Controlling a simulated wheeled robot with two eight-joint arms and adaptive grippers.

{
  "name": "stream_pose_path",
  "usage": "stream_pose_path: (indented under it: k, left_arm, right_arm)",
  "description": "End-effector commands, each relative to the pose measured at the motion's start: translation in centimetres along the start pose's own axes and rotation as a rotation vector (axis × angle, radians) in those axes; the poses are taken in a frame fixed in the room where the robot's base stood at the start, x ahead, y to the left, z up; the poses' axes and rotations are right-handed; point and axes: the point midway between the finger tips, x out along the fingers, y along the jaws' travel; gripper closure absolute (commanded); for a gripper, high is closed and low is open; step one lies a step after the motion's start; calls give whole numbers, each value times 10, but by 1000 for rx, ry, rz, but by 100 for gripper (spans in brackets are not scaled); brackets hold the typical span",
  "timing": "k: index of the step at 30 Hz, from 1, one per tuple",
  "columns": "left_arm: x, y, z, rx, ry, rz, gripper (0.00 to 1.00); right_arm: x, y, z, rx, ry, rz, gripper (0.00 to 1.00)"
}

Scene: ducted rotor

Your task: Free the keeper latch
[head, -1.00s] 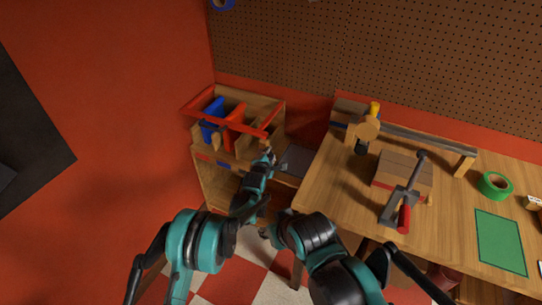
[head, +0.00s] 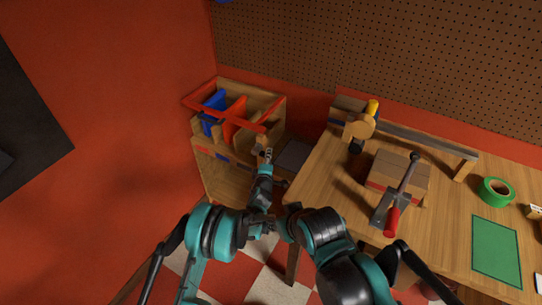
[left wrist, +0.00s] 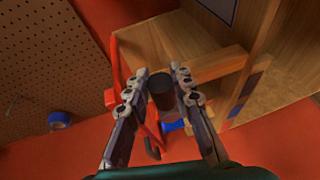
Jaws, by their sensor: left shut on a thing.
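My left gripper (head: 265,154) is at the front right corner of the wooden cabinet (head: 225,165). In the left wrist view its fingers (left wrist: 165,95) close on a dark round knob (left wrist: 161,88) from both sides. A short wooden bar (left wrist: 220,64) lies right beside the knob, by the cabinet wall. I cannot tell for sure which part is the keeper latch; the knob's base is hidden. A red frame (head: 225,118) lies over the cabinet top, with blue and red panels inside. My right arm reaches in from the lower right; its gripper is mostly hidden behind the arm links.
A workbench (head: 320,185) stands to the right of the cabinet. On it are a toggle clamp with a red handle (head: 392,222), a wooden block (head: 395,172), green tape (head: 496,191) and a green mat (head: 495,250). A dark grey panel (head: 293,155) fills the gap between cabinet and bench.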

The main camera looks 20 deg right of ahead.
Motion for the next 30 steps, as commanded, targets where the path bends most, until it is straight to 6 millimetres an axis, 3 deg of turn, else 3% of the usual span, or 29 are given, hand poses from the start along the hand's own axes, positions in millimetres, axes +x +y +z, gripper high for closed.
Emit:
stream_pose_path:
  k: [12, 13, 15, 25, 30]
  left_arm:
    - [0, -2, -1, 9, 3, 0, 100]
    - [0, -2, -1, 9, 3, 0, 72]
    - [0, -2, -1, 9, 3, 0, 56]
    - [-2, -1, -1, 7, 2, 1, 56]
    - [-23, -1, -1, 7, 2, 1, 56]
  right_arm:
    - [0, 0, 0, 0, 0, 0, 60]
    - [0, 0, 0, 0, 0, 0, 60]
    - [0, 0, 0, 0, 0, 0, 60]
    - [0, 0, 0, 0, 0, 0, 60]
    - [0, 0, 0, 0, 0, 0, 60]
